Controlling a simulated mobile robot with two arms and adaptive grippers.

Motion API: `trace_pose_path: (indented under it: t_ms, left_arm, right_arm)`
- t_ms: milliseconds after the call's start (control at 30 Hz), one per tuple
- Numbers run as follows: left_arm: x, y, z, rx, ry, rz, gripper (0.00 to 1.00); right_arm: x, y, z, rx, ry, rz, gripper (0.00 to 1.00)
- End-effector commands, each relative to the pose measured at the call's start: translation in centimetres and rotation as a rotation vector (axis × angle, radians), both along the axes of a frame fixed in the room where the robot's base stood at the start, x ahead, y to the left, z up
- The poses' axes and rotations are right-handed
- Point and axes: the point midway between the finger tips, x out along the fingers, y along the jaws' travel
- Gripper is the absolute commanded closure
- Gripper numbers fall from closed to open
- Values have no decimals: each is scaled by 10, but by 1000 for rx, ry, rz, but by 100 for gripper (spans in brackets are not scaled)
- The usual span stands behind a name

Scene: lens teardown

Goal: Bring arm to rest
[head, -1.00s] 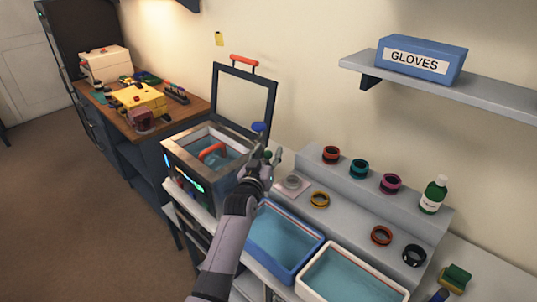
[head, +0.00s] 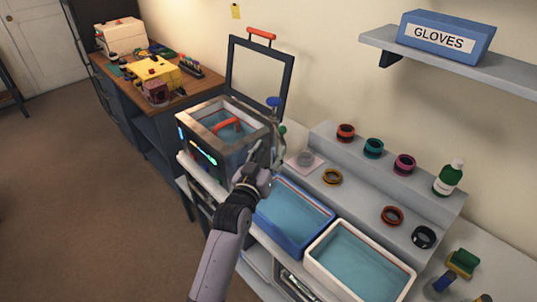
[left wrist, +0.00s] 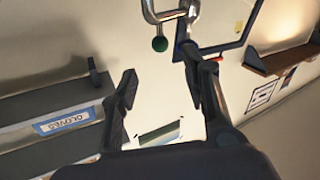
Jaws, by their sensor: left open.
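My left arm (head: 222,248) reaches up from the bottom of the head view. My left gripper (head: 268,150) is in front of the right side of the open ultrasonic-style bath (head: 196,145) and hides part of it. In the left wrist view its two fingers (left wrist: 158,95) are spread apart with nothing between them. The wrist view faces the wall, with a metal tap and a green knob (left wrist: 160,44) just beyond the fingers. My right gripper is not in view.
A blue tray (head: 318,232) and a white tray (head: 409,283) of liquid stand right of the arm. A stepped grey stand (head: 390,188) holds several coloured rings. The bath's lid (head: 288,80) is raised. A glove box (head: 445,38) sits on the shelf.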

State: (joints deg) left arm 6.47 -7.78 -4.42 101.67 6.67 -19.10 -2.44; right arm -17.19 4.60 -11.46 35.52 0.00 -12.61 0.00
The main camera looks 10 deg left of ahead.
Motion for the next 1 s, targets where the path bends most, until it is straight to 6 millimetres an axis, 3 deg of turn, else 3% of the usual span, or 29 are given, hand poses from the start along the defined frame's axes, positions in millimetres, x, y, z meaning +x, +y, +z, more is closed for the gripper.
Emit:
trace_pose_path:
  t_ms: [533,667,767,900,1000]
  left_arm:
    - [-6,1,0,1,1,0,58]
    - [-17,4,-14,20,52,-6,58]
    - [-46,10,-48,65,182,-25,58]
    - [-123,25,-110,160,468,-61,58]
    - [-180,35,-140,219,657,-83,58]
  right_arm:
    - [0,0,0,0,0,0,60]
    - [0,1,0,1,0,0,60]
    - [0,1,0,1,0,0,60]
    - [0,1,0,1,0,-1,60]
    - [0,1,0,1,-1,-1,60]
